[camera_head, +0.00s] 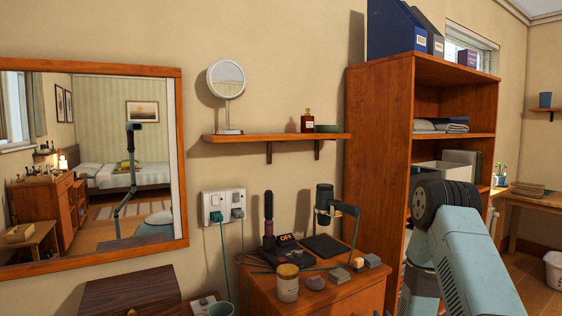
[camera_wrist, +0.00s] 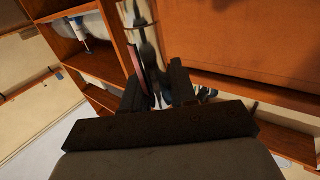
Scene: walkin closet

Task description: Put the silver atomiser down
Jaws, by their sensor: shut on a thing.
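My gripper (camera_wrist: 156,80) shows only in the wrist view. Its two dark fingers are shut on the silver atomiser (camera_wrist: 148,45), a shiny, narrow, reflective piece that reaches from between the fingers to the top edge of the picture. Its far end is cut off and its lower part is hidden between the fingers. A thin pinkish strip shows beside it at the left finger; I cannot tell what it is. In the head view my arm fills the lower right, and neither the gripper nor the atomiser can be made out there.
A wooden cabinet top (camera_head: 262,296) carries a jar (camera_head: 288,283), a black stand, small blocks and cables. A wall shelf (camera_head: 270,137) holds a round mirror (camera_head: 226,80) and a dark red bottle (camera_head: 307,122). A tall wooden shelf unit (camera_head: 378,150) stands close to my arm.

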